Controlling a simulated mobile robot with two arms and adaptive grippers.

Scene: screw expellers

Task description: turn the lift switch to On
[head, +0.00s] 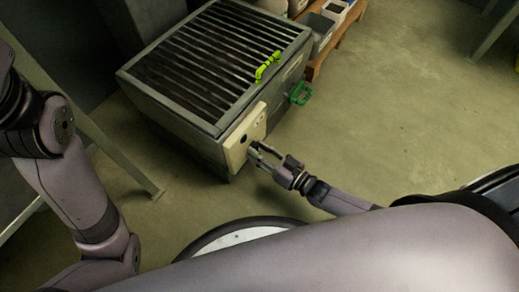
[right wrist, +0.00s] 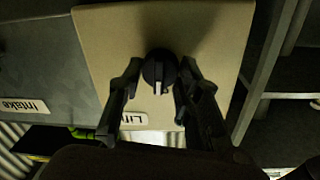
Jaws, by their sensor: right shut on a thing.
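The lift switch (right wrist: 160,68) is a round black knob with a pale mark, on a beige panel (right wrist: 105,45) in the right wrist view. Its mark points down in the picture, toward a partly covered label (right wrist: 133,118) reading "Lif". No On or Off lettering is legible. My right gripper (right wrist: 158,76) has one finger on each side of the knob and is shut on it. In the head view, the right gripper (head: 259,150) is at the beige panel (head: 236,148) on the grey machine's near corner. My left gripper is out of view; only its arm shows.
The grey machine has a slatted grate (head: 203,55), a yellow-green handle (head: 267,66) on top and a green handle (head: 299,93) on its side. An "Intake" label (right wrist: 24,105) is left of the panel. Bins (head: 320,30) stand behind. Floor (head: 410,90) at right is clear.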

